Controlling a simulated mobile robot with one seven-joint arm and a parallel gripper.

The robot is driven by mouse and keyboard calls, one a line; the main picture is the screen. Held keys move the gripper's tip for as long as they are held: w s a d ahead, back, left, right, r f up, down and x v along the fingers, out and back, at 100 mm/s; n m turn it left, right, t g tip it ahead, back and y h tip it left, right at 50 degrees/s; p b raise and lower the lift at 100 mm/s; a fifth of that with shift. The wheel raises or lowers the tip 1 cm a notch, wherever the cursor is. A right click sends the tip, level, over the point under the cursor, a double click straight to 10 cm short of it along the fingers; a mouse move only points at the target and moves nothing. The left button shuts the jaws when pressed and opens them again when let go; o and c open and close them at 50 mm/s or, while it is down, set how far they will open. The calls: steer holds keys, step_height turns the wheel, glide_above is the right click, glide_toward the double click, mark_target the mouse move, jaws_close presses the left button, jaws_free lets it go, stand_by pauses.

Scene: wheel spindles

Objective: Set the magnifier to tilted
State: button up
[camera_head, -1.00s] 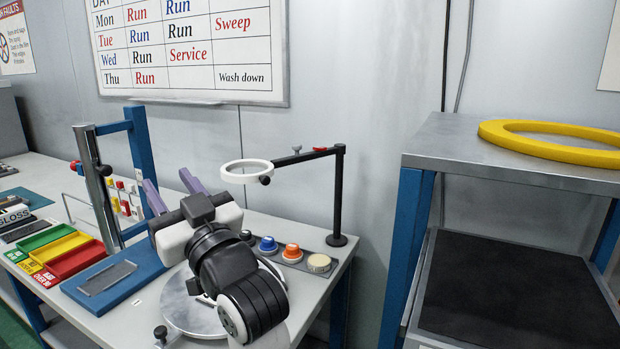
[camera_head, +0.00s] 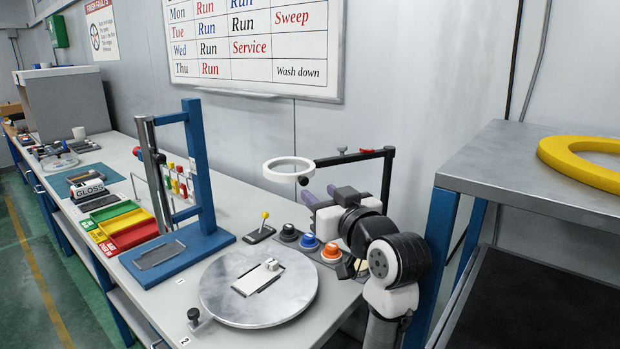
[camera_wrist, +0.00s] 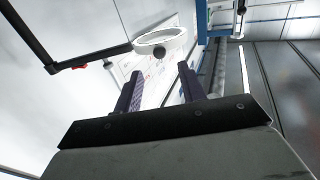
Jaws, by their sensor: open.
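The magnifier (camera_head: 289,160) is a white ring on a black arm (camera_head: 350,156) that runs to a black post near the wall, with a red lever on top. In the head view the ring looks close to flat; I cannot tell its exact tilt. A dark knob sits at the ring's near edge. My gripper (camera_head: 322,198) is open and empty, below and to the right of the ring, in front of the post. In the wrist view the ring (camera_wrist: 181,38) shows ahead of the open purple fingers (camera_wrist: 160,88), apart from them.
A round metal turntable (camera_head: 225,295) with a small block on it lies at the front. A blue press frame (camera_head: 203,170), coloured trays (camera_head: 128,230) and several buttons (camera_head: 308,241) share the bench. A metal shelf (camera_head: 500,165) with a yellow ring (camera_head: 590,172) stands right.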

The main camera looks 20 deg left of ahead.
mark_target(305, 181)
steer(key=p+x, duration=0.1)
steer(key=x, duration=0.5)
steer(key=shift+w+f, duration=0.1)
steer(key=shift+c, duration=0.2)
jaws_close()
